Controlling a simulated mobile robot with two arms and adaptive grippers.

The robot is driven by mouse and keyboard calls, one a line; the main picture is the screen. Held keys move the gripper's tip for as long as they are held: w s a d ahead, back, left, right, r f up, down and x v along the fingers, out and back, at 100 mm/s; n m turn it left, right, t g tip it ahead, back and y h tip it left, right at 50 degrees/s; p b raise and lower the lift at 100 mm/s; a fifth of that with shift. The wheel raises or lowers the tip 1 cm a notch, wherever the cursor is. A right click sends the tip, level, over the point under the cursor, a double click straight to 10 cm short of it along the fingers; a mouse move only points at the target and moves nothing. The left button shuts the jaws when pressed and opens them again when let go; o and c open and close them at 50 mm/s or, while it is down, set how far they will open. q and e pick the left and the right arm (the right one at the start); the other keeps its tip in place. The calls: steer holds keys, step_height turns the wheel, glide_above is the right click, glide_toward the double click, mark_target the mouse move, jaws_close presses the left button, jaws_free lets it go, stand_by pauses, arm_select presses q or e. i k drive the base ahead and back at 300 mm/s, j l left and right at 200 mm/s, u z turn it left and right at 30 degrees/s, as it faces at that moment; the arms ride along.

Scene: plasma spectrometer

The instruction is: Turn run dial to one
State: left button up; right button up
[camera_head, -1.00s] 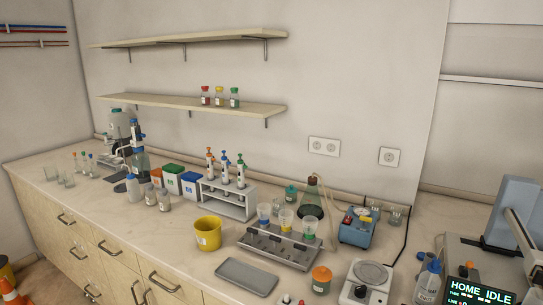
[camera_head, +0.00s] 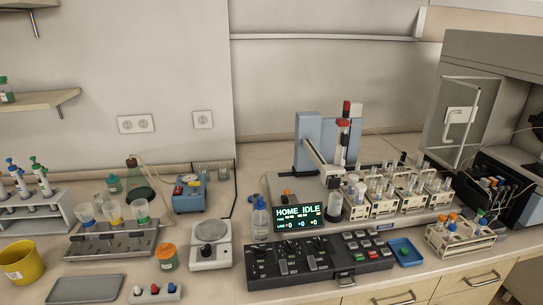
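A black control panel (camera_head: 320,262) lies at the front of the bench, below the instrument. Several grey dials or levers (camera_head: 312,251) stand on its left and middle part, and small coloured buttons (camera_head: 366,246) sit on its right part. The labels are too small to read, so I cannot tell which control is the run dial or where it points. A display (camera_head: 300,218) behind the panel reads HOME IDLE in green. The autosampler (camera_head: 297,190) with a blue-grey column stands behind it. Neither of my grippers is in view.
Racks of vials (camera_head: 385,201) stand right of the display. A blue tray (camera_head: 405,252) is right of the panel. A wash bottle (camera_head: 260,219) and a white hotplate or scale (camera_head: 210,244) stand to its left. A vial rack (camera_head: 460,240) is at the right.

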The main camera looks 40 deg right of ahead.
mark_target(319, 245)
steer(key=z, duration=1.65)
